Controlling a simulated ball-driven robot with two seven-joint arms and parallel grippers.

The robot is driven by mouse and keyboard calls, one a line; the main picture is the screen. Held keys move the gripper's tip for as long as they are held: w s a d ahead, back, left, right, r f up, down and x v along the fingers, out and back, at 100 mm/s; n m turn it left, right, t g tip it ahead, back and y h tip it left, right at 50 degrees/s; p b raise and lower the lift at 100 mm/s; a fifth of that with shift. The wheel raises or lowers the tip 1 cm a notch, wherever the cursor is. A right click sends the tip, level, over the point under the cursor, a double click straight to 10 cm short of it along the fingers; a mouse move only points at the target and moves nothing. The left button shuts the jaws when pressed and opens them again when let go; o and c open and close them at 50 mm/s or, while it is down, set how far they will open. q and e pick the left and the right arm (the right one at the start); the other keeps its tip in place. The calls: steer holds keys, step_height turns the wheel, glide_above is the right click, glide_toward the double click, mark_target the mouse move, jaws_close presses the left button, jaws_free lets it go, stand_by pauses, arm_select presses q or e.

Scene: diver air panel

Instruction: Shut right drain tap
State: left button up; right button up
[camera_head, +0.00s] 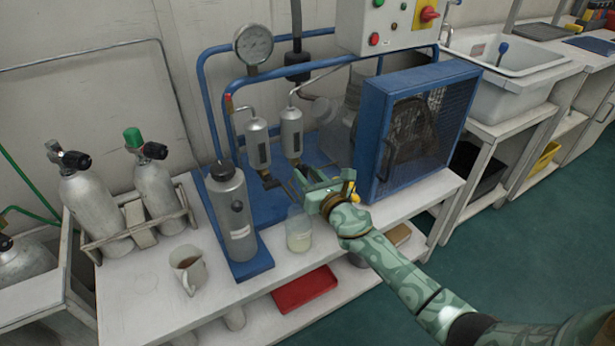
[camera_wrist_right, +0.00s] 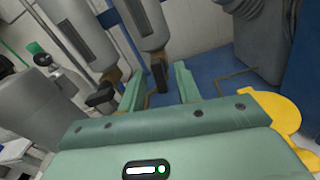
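Two grey filter cylinders hang side by side on the blue frame, the left one (camera_head: 257,145) and the right one (camera_head: 291,132). The right drain tap, below the right cylinder, has a dark handle (camera_wrist_right: 158,76) that hangs down in the wrist view. The left drain tap (camera_wrist_right: 101,96) is outside my fingers, to their left. My right gripper (camera_head: 308,184) is just below the right cylinder. Its green fingers (camera_wrist_right: 158,72) are apart, and the right tap's handle appears between them in the wrist view. I cannot tell whether they touch it. My left gripper is not in view.
A clear jar (camera_head: 299,230) stands below my right gripper. A grey bottle (camera_head: 233,210) stands left of it, and a mug (camera_head: 188,268) is on the bench. The blue compressor guard (camera_head: 373,140) is close on the right. Two air cylinders stand in a rack (camera_head: 140,222) at left.

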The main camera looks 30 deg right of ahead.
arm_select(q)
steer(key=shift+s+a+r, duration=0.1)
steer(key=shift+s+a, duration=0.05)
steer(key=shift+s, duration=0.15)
arm_select(e)
jaws_close()
steer(key=shift+m, duration=0.4)
steer(key=m, duration=0.3)
steer(key=shift+m, duration=0.4)
steer(key=m, duration=0.4)
steer(key=shift+m, duration=0.3)
steer(key=m+p, duration=0.1)
steer(key=m, duration=0.1)
steer(key=shift+m, duration=0.3)
steer(key=m, duration=0.3)
steer(key=shift+p, duration=0.35)
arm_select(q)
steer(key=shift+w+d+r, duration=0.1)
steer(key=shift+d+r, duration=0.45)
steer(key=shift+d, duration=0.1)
arm_select(e)
steer(key=shift+d+f+m, duration=0.1)
steer(key=shift+f+m, duration=0.05)
steer(key=shift+m, duration=0.55)
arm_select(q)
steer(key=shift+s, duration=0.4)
